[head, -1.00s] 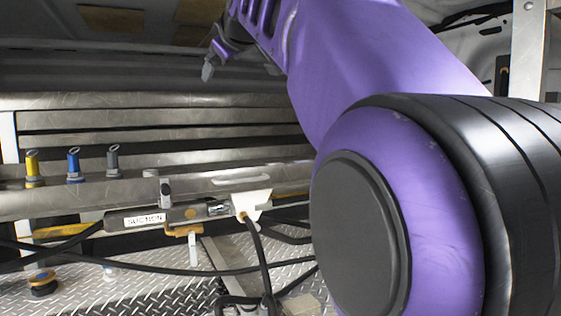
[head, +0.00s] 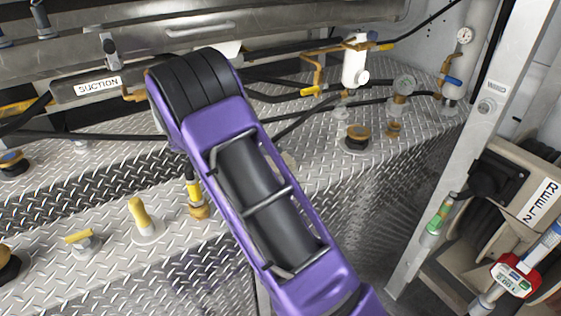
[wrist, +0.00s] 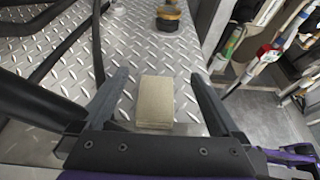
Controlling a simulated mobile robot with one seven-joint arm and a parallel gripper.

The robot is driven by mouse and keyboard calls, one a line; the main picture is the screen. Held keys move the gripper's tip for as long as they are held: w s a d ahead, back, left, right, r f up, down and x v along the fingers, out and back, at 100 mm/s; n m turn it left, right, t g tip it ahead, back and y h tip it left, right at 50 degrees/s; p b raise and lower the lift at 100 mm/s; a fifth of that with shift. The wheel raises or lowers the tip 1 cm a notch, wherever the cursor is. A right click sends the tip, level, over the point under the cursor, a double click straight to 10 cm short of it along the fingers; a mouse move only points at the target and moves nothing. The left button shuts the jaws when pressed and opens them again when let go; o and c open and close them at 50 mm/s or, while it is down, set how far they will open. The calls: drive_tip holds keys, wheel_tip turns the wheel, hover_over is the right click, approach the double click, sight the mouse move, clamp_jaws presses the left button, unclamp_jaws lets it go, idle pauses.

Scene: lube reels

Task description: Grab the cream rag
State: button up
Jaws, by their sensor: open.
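The cream rag (wrist: 155,100) is a folded, flat rectangular block lying on the diamond-plate deck in the wrist view. My gripper (wrist: 160,76) is open, with one finger on either side of the rag in the picture and visible gaps to both. Nothing is held between the fingers. The rag's near edge is close to the gripper's palm in the picture; the height between them is hard to tell. In the head view my purple arm covers the area, and the gripper itself is hidden.
A brass-and-black cap (wrist: 168,17) stands beyond the rag. Black hoses (wrist: 62,45) run along the left. In the head view, yellow-handled valves (head: 140,215) stand on the deck, a white valve (head: 355,62) at the back, and a metal post (head: 460,160) with reels at right.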

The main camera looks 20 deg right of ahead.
approach(285, 158)
drive_tip(key=shift+w+d+f+b, duration=0.25)
drive_tip(key=shift+d+f+b, duration=0.1)
drive_tip(key=shift+d+f, duration=0.75)
drive_tip(key=x, duration=0.7)
drive_tip(key=shift+d, duration=0.35)
drive_tip(key=shift+r, duration=0.1)
drive_tip(key=shift+c, duration=0.2)
drive_tip(key=c, duration=1.1)
